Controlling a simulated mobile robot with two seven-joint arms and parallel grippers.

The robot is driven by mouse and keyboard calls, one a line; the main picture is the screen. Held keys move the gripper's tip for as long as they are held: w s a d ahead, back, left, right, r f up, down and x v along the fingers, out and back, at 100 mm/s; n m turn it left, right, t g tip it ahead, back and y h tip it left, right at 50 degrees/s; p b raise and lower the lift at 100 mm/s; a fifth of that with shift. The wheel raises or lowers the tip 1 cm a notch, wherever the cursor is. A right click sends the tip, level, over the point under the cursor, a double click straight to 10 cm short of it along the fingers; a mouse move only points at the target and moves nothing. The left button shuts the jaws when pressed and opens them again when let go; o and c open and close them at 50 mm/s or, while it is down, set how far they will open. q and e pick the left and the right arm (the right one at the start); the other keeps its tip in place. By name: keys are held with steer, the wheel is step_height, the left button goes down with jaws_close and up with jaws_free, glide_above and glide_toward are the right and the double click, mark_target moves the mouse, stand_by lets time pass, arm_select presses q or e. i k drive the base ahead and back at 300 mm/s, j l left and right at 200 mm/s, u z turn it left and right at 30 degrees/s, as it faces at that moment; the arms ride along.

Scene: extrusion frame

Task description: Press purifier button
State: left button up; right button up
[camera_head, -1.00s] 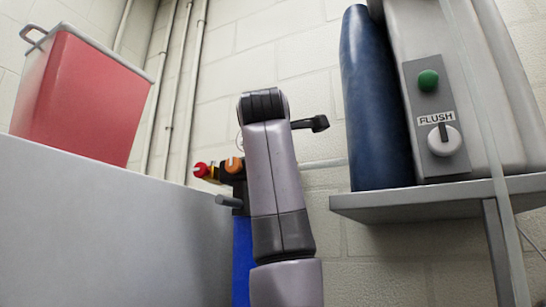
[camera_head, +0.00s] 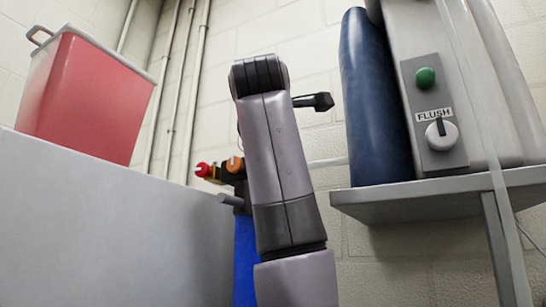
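The purifier (camera_head: 500,90) is a pale housing at the right, on a grey shelf. On its grey panel (camera_head: 428,95) are a round green button (camera_head: 426,78) and, below it, a round knob (camera_head: 442,134) under a FLUSH label. My arm rises from the bottom centre; I take it for my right arm. A small dark end (camera_head: 318,101), seemingly my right gripper, shows beyond the arm and points right. It looks apart from the panel, left of the blue cylinder. Its fingers are too small to read. My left gripper is not in view.
A dark blue cylinder (camera_head: 372,110) stands just left of the panel on the shelf (camera_head: 440,200). A thin post crosses in front of the purifier. A red container (camera_head: 88,100) is at the left beyond a grey surface (camera_head: 100,220). Red and orange fittings (camera_head: 220,170) sit behind my arm.

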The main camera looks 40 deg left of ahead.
mark_target(425, 77)
steer(key=k+l, duration=0.5)
steer(key=l, duration=0.15)
steer(key=k+l, duration=0.5)
steer(key=l, duration=0.15)
steer(key=k+l, duration=0.55)
steer(key=l, duration=0.1)
